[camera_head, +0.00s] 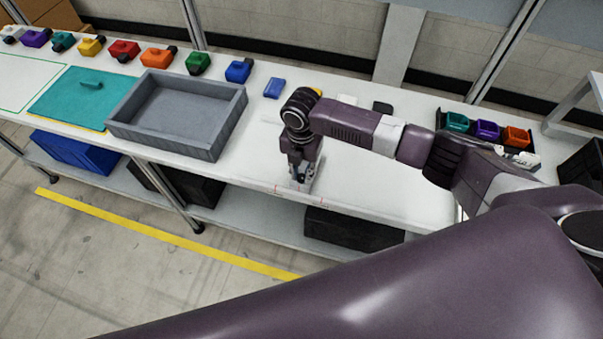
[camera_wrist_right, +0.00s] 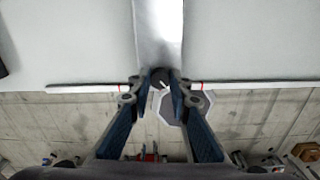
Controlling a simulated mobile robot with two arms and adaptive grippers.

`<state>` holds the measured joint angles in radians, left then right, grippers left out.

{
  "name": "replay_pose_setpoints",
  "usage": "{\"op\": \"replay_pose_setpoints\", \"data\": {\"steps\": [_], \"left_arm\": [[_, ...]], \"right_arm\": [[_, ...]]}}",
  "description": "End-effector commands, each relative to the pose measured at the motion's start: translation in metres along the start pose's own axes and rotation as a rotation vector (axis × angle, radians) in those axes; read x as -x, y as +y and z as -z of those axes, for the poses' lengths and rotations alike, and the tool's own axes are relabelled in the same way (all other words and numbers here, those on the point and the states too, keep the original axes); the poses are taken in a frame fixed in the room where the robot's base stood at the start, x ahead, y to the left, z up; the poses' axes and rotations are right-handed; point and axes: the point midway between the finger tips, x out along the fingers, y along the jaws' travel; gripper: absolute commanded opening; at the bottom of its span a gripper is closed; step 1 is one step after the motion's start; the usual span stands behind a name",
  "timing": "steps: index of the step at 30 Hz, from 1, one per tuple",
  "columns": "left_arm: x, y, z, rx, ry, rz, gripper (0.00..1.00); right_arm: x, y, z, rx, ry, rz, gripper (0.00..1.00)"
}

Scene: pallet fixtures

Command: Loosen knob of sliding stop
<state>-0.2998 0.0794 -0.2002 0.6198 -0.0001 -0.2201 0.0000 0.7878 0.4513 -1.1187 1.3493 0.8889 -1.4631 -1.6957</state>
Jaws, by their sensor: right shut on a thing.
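In the wrist view, the sliding stop (camera_wrist_right: 158,35) is a pale grey metal bar running down to the table's front edge. Its dark round knob (camera_wrist_right: 158,75) sits at the near end, between my right fingertips. My right gripper (camera_wrist_right: 160,88) is shut on the knob, with one blue-padded finger at each side. In the head view, my right gripper (camera_head: 301,180) points down at the front edge of the white table, and the knob is hidden there. My left gripper does not show in either view.
The white table (camera_head: 370,190) is clear to the right of the gripper. A grey tray (camera_head: 236,122) stands to the left, beside a teal board (camera_head: 60,100). Coloured blocks line the back. A black rack (camera_head: 482,152) holds more at the right. A thin rail (camera_wrist_right: 85,88) with red marks follows the edge.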

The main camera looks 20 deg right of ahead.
Motion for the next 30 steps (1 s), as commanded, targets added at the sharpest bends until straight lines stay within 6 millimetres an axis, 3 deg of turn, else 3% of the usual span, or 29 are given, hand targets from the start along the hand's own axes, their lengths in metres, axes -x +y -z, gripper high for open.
{"op": "replay_pose_setpoints", "data": {"steps": [18,30], "left_arm": [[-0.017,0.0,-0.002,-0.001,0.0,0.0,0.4],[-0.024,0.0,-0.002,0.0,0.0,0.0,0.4]], "right_arm": [[0.0,0.001,-0.001,0.574,-0.002,-0.001,0.0],[0.0,0.001,-0.001,0.815,-0.002,-0.001,0.0]]}}
